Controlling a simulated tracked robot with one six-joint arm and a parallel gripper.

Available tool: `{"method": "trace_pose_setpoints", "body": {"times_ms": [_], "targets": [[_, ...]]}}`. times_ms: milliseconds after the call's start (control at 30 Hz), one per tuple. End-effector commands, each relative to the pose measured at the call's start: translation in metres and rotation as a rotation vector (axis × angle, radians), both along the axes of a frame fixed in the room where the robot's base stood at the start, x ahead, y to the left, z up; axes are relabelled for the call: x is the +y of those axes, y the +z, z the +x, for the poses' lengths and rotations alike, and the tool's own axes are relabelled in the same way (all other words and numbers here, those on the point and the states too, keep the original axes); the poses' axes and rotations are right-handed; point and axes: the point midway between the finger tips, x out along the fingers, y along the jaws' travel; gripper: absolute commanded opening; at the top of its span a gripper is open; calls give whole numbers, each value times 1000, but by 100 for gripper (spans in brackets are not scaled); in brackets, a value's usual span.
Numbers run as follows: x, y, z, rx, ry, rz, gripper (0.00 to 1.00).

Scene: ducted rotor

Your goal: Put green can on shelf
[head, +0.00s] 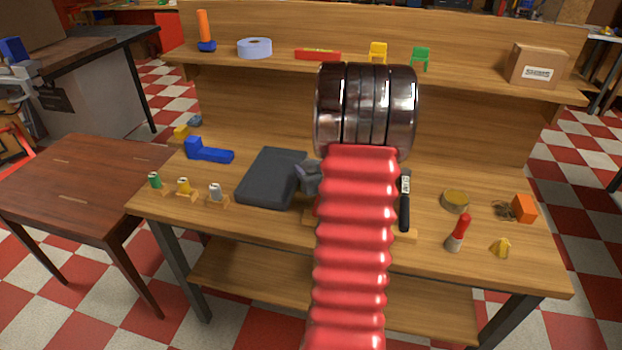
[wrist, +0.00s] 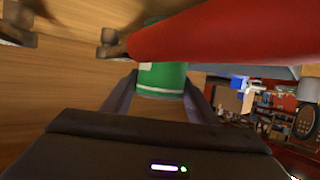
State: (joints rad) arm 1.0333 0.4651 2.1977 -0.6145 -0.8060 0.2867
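The shelf (head: 280,61) is the raised wooden board along the back. My red arm and its shiny metal end cover the middle; my gripper is mostly hidden there. In the wrist view my gripper (wrist: 161,80) has one dark finger on each side of a green cylinder (wrist: 162,82) with a pale patch. It fills the gap; whether the fingers press on it is unclear.
A red cylinder (wrist: 225,28) crosses over the green one. The shelf has a tape roll (head: 255,47), chairs and a carton (head: 537,65), with gaps between.

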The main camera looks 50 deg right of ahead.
Motion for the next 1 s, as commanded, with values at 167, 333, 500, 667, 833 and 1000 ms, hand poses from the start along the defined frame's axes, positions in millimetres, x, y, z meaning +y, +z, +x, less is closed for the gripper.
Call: {"method": "trace_pose_setpoints", "body": {"times_ms": [167,333,500,667,833,1000], "targets": [[0,0,0,0,0,0,40],[0,0,0,0,0,0,28],[0,1,0,-2,0,-1,16],[0,1,0,-2,0,-1,16],[0,7,0,-2,1,-4,16],[-1,24,0,-3,0,-5,16]]}}
